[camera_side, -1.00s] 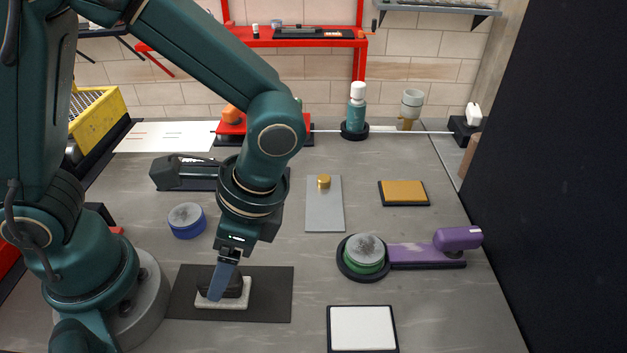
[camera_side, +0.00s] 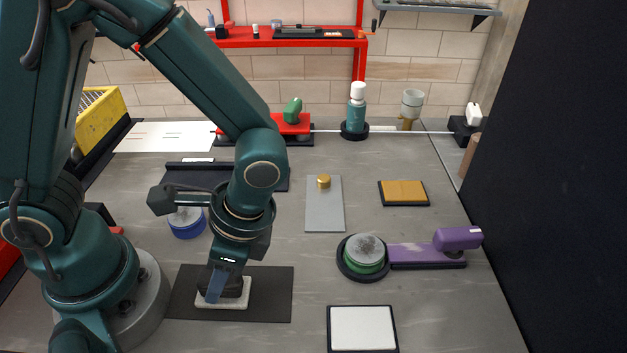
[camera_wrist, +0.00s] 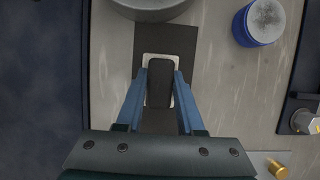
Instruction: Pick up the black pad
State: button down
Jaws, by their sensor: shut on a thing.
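The black pad (camera_side: 235,286) is a small dark block standing on a pale, light-rimmed base. That base (camera_side: 237,305) lies on a dark mat (camera_side: 272,295) at the lower left of the side view. My gripper (camera_side: 220,288) points down at the pad, with its blue-grey fingers shut on it. In the wrist view, the black pad (camera_wrist: 160,85) is between the two blue fingers, one along each long side. The pale base (camera_wrist: 148,60) shows around its far end. The pad looks to be at or just above the base; I cannot tell if they touch.
A blue puck (camera_side: 187,230) stands behind the mat to the left. A grey plate (camera_side: 324,215) with a gold knob and a green puck (camera_side: 364,266) in a purple-handled holder are to the right. A white pad (camera_side: 362,328) lies at the front. The worktop between is clear.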

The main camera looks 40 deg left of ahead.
aim_at(207, 275)
jog(key=shift+r, duration=0.2)
jog(key=shift+r, duration=0.55)
notch_tip(207, 275, up, 2)
jog(key=shift+r, duration=0.25)
jog(key=a+r, duration=0.7)
jog(key=a, duration=0.4)
jog(key=shift+w+a, duration=0.3)
jog(key=shift+w, duration=0.15)
